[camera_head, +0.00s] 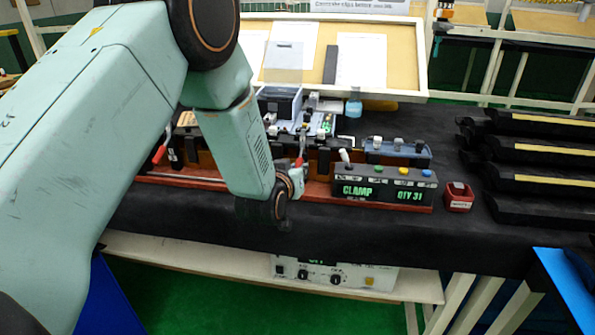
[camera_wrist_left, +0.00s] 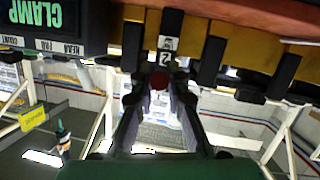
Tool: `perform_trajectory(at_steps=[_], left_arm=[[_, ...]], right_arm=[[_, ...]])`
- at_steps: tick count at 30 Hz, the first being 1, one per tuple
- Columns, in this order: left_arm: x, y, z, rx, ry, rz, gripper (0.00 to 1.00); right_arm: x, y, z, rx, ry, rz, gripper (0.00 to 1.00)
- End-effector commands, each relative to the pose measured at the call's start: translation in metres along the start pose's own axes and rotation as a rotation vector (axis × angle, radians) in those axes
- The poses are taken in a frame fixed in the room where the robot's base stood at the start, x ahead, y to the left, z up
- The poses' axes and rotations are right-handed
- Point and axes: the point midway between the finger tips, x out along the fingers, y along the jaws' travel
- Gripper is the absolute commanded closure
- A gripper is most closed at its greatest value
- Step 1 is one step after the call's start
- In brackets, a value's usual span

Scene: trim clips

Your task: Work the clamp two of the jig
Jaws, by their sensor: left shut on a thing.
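The jig is a long red-based fixture (camera_head: 190,180) on the black bench. Clamp two carries a white label with a 2 (camera_wrist_left: 166,58), seen close in the left wrist view. Its red handle end (camera_wrist_left: 159,79) lies between the fingertips of my left gripper (camera_wrist_left: 160,90), which is shut on it. In the head view my left gripper (camera_head: 296,180) is at the jig's front, partly hidden behind my own wrist. Another clamp's red handle (camera_head: 160,153) shows left of my forearm. My forearm hides the middle of the jig. My right gripper is in neither view.
A display box reading CLAMP and QTY 31 (camera_head: 384,189), with coloured buttons on top, stands just right of my gripper. A small red bin (camera_head: 459,197) sits beside it. Dark trim strips (camera_head: 530,155) are stacked at the right. A tilted board (camera_head: 400,60) stands behind.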

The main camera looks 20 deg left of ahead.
Motion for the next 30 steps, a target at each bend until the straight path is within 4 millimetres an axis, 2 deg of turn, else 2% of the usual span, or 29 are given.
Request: perform_trajectory(at_steps=[1,2,9,20,23,30], left_arm=[[-0.001,-0.001,0.007,0.002,-0.016,-0.002,1.00],[-0.001,-0.001,0.007,0.002,-0.016,-0.002,0.83],[-0.001,-0.001,0.004,0.001,-0.008,-0.001,0.63],[-0.003,0.000,0.002,0.000,-0.005,-0.001,0.62],[-0.011,0.000,0.001,0.000,-0.005,-0.001,0.62],[-0.050,0.000,0.001,0.001,-0.006,-0.001,0.62]], right_arm=[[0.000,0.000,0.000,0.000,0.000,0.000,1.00],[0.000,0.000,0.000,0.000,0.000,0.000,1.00],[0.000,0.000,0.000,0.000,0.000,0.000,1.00],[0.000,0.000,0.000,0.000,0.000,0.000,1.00],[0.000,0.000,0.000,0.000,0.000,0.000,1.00],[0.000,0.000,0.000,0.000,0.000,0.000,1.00]])
